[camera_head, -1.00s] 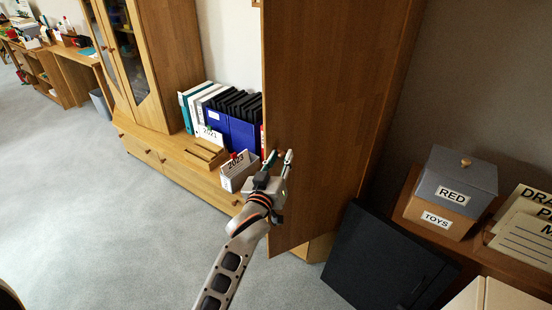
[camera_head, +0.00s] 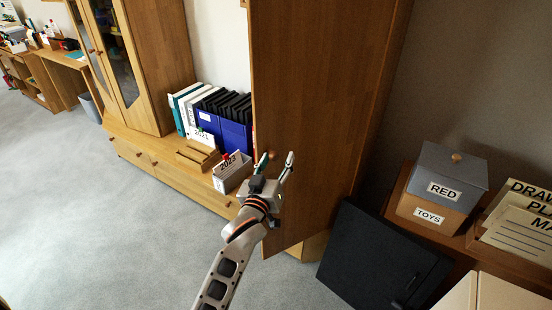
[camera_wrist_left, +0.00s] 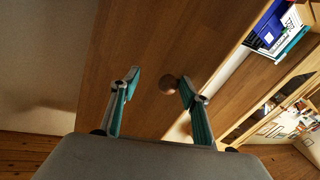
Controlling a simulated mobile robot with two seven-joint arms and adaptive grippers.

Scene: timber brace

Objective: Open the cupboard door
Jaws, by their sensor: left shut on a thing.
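The cupboard door (camera_head: 315,110) is a tall wooden panel at the centre of the head view. Its round wooden knob (camera_wrist_left: 168,84) shows between the fingers in the left wrist view, close against the right finger. My left gripper (camera_head: 276,161) is at the door's near left edge, shut on the knob, though its fingertips look spread. In the wrist view, the gripper (camera_wrist_left: 159,82) shows a visible gap between the knob and the left finger. I cannot tell from the head view whether the door is ajar. My right gripper is not in view.
Blue and black binders (camera_head: 222,120) and a white file box (camera_head: 231,172) stand on the low cabinet (camera_head: 165,178) at left. A RED box (camera_head: 450,165) sits on a shelf at right. The grey floor (camera_head: 110,230) is clear at left.

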